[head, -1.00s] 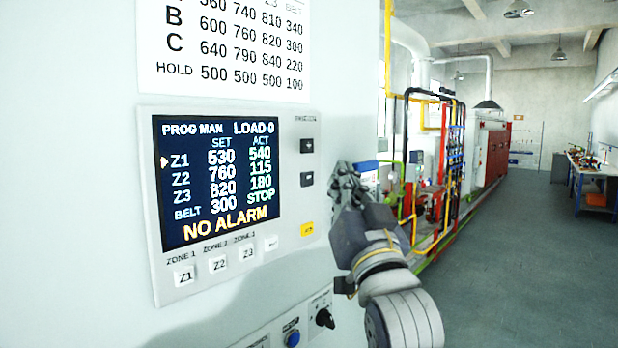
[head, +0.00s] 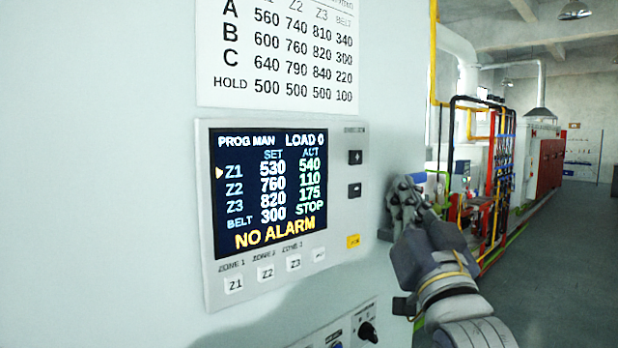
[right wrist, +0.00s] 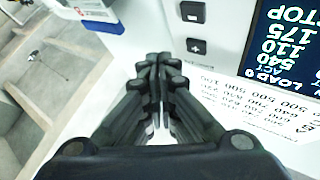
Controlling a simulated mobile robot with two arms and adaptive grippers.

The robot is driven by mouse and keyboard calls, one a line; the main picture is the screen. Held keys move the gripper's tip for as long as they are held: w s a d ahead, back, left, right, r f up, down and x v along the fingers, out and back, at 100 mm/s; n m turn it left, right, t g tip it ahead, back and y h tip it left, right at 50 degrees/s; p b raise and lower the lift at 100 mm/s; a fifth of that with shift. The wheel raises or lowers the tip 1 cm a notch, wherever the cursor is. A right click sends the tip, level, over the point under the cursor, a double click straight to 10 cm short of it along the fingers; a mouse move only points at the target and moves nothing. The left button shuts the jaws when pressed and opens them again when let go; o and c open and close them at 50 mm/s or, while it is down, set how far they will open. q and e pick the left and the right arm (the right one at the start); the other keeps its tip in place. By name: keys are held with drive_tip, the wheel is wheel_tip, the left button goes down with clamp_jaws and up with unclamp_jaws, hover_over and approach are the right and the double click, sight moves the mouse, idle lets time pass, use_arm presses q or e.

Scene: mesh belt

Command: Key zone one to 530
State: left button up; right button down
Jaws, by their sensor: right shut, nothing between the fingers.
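The control panel (head: 213,290) is on the pale cabinet wall. Its screen (head: 265,190) reads PROG MAN, LOAD 0, Z1 set 530 actual 540, Z2 760 and 110, Z3 820 and 175, belt 300 STOP, NO ALARM. The arrow marker is beside Z1. The plus key (head: 355,157) and minus key (head: 354,190) are right of the screen, with a yellow key (head: 353,241) below. The Z1 key (head: 234,285), Z2 key (head: 266,273) and Z3 key (head: 294,263) are under it. My right gripper (head: 404,187) is shut and empty, right of the keys and apart from them. My left gripper is not in view.
A printed recipe sheet (head: 290,90) is above the panel. A lower panel with a black knob (head: 368,332) is below. Pipes (head: 490,170) and red equipment (head: 550,165) stand along the right, with open floor (head: 570,250) beside them.

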idle(0.8)
wheel_tip(320, 180, down, 37)
drive_tip(key=s+d+n+g, duration=0.2)
drive_tip(key=s+g, duration=0.1)
drive_tip(key=g, duration=0.7)
drive_tip(key=s+f+n+g, duration=0.3)
drive_tip(key=s+f+g, duration=0.7)
drive_tip(key=s+f, duration=1.6)
wheel_tip(320, 180, down, 25)
drive_tip(key=s+g+b, duration=0.1)
drive_tip(key=s+b, duration=0.1)
drive_tip(key=b, duration=0.1)
drive_tip(key=s+d+f+b, duration=0.2)
drive_tip(key=s+f, duration=0.6)
drive_tip(key=f, duration=0.3)
drive_tip(key=s+d+f+g+b, duration=0.1)
drive_tip(key=s+f, duration=0.8)
drive_tip(key=f, duration=0.1)
drive_tip(key=shift+s+d+f+g+b, duration=0.3)
drive_tip(key=shift+d+f+b, duration=0.05)
drive_tip(key=shift+f, duration=0.05)
